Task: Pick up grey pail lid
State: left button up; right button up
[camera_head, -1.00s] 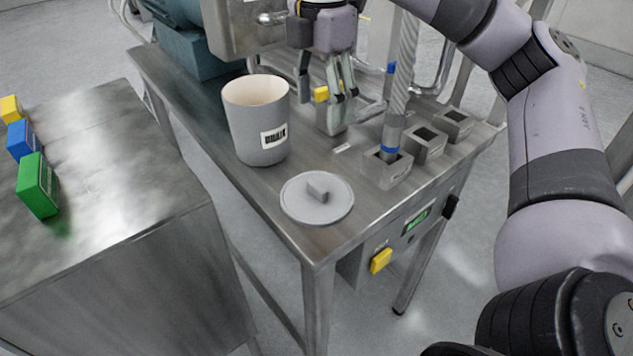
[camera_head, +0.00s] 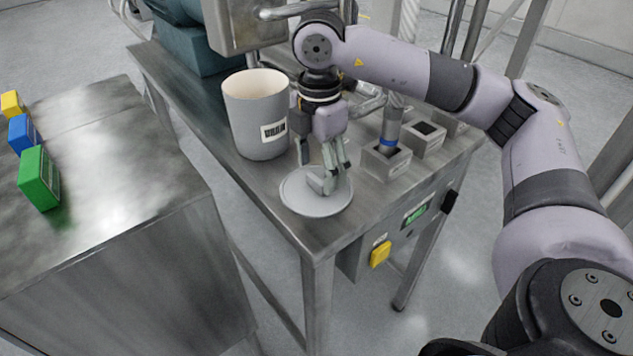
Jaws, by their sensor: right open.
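The grey pail lid (camera_head: 308,207) is a round disc lying flat on the metal machine table, near its front corner. My right gripper (camera_head: 325,187) points down over the middle of the lid, with its fingers open. The open grey pail (camera_head: 250,125) with a barcode label stands upright just behind and to the left of the lid. My left gripper is not in view.
Metal square holders (camera_head: 386,163) stand right of the gripper. A yellow switch (camera_head: 380,253) is on the table's front. A separate metal table (camera_head: 120,190) at left carries green (camera_head: 38,180), blue (camera_head: 20,134) and yellow (camera_head: 12,104) boxes. A gap separates the tables.

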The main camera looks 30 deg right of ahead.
jog(key=shift+s+f, duration=0.1)
jog(key=shift+f, duration=1.05)
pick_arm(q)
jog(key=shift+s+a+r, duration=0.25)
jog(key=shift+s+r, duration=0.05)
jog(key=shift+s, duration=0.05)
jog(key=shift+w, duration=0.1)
pick_arm(e)
jog(key=shift+c, duration=0.5)
jog(key=shift+c, duration=1.3)
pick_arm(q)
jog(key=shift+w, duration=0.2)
pick_arm(e)
jog(key=c, duration=0.9)
jog(key=shift+r, duration=0.1)
